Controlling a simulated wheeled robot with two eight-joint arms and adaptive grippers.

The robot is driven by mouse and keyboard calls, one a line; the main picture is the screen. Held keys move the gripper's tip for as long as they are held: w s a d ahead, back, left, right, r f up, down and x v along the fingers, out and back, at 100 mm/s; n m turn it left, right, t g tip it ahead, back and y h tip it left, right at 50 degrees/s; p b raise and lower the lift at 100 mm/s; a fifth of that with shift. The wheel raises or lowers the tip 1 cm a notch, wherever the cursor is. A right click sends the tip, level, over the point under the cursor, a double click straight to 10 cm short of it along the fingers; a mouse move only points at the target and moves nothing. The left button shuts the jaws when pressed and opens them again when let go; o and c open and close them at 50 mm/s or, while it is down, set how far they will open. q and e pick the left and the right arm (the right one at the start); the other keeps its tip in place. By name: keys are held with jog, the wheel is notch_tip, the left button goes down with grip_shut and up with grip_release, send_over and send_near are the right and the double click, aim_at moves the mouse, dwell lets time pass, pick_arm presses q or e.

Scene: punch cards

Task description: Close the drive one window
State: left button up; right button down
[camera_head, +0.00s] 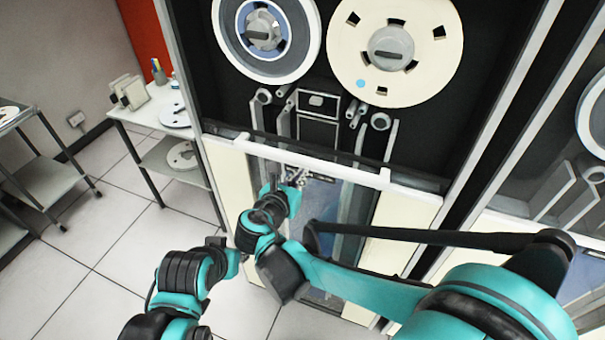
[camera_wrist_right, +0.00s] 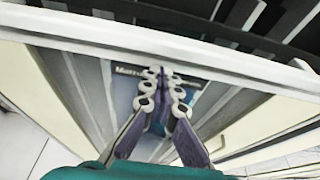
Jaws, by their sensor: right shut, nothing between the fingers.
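The tape drive in front of me has a blue-and-white reel (camera_head: 264,35) and a cream reel (camera_head: 392,48). A pale horizontal bar (camera_head: 310,163), seemingly the edge of the drive's window, crosses the cabinet below the reels and slopes down to the right. The reels and tape guides above it look uncovered. My right gripper (camera_head: 292,178) is just under the bar, near its middle. In the right wrist view its fingers (camera_wrist_right: 165,78) are shut and empty, just below the bar (camera_wrist_right: 160,42). I cannot tell whether they touch it.
A second drive (camera_head: 560,185) stands to the right. A white side table (camera_head: 150,112) with reels and a small card rack stands left of the drive. A metal cart (camera_head: 50,170) is farther left. The tiled floor (camera_head: 110,235) between is clear.

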pick_arm(q)
jog(key=shift+w+r, duration=0.2)
jog(key=shift+r, duration=0.4)
pick_arm(e)
jog(key=shift+r, duration=0.65)
pick_arm(q)
jog(key=shift+s+p, duration=0.1)
jog(key=shift+p, duration=0.2)
pick_arm(e)
jog(key=shift+s, duration=0.1)
pick_arm(q)
jog(key=shift+r, duration=0.1)
pick_arm(e)
jog(key=shift+r, duration=0.2)
